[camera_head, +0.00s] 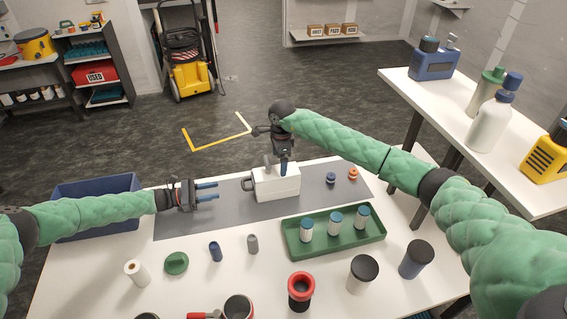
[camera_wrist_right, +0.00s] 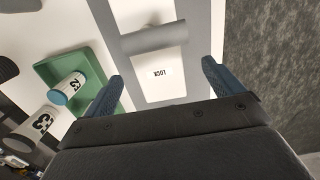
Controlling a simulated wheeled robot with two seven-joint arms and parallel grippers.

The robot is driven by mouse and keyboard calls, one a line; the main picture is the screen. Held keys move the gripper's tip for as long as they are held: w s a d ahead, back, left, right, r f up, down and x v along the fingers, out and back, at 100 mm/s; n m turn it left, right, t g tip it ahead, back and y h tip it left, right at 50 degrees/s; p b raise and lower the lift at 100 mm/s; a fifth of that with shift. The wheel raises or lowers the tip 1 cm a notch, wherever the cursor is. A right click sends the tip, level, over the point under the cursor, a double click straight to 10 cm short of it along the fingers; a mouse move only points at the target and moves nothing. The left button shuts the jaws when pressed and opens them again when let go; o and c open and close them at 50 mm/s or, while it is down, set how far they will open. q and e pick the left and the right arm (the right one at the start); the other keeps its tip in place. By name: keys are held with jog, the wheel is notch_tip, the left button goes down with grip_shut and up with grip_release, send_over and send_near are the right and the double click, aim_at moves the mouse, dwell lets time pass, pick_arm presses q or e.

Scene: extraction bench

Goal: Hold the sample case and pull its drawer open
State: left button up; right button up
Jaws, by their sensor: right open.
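The sample case (camera_head: 276,187) is a small white box standing on the grey mat. A grey loop handle (camera_head: 247,184) is on its left side. My right gripper (camera_head: 284,167) is open and points down just above the case. In the right wrist view its two blue fingers stand apart either side of the white case (camera_wrist_right: 165,88), whose face reads "LOCK"; I cannot tell whether they touch it. A grey bar (camera_wrist_right: 155,39) crosses the case there. My left gripper (camera_head: 208,191) is open and empty, left of the handle, with its fingers pointing toward it and a gap between.
A green tray (camera_head: 333,249) with several vials stands in front of the case to the right. A blue bin (camera_head: 95,188) is at the back left, behind my left arm. Small bottles and jars stand along the front. The grey mat (camera_head: 222,210) is clear around my left gripper.

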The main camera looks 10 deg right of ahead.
aim_at(284, 178)
jog(key=shift+s+d+f+h, duration=0.15)
jog(key=shift+d+f, duration=0.2)
jog(key=shift+f, duration=0.2)
jog(key=shift+s+d+f+h, duration=0.15)
jog(key=shift+d+f, duration=0.2)
jog(key=shift+f, duration=0.2)
jog(key=shift+w+f, duration=0.1)
jog(key=shift+f, duration=3.65)
jog(key=c, duration=1.3)
